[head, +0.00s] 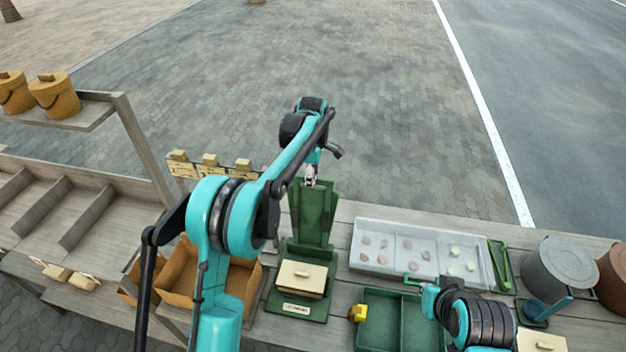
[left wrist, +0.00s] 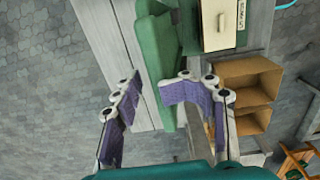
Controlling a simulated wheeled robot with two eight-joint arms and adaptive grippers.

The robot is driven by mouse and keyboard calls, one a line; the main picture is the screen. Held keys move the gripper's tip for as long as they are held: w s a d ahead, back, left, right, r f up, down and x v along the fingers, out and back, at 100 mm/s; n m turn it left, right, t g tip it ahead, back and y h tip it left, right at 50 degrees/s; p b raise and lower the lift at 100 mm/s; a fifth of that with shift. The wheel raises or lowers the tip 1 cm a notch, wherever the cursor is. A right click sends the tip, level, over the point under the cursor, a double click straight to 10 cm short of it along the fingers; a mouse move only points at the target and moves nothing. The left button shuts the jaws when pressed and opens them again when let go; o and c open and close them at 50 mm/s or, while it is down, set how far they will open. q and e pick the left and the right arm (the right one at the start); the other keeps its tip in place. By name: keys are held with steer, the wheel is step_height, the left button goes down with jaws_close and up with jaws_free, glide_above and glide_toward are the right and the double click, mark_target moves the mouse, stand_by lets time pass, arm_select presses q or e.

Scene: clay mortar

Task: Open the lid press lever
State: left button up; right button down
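The green press (head: 313,215) stands upright at the back of the bench, with a tall back plate and a base. A cream box (head: 301,278) with a small lid handle sits on its base. My left gripper (head: 312,178) is at the top of the back plate. In the left wrist view my left gripper (left wrist: 150,84) has its purple-padded fingers apart, with the green press (left wrist: 157,50) seen beyond and between them. I cannot make out the lever; the arm and fingers may hide it.
A grey tray (head: 421,234) with several small discs lies right of the press, a green divided tray (head: 390,304) in front. A yellow tape measure (head: 357,313) is nearby. A grey lidded pot (head: 561,266) stands at right, a cardboard box (head: 190,275) at left.

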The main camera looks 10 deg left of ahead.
arm_select(q)
step_height(320, 180, up, 12)
stand_by(0.6)
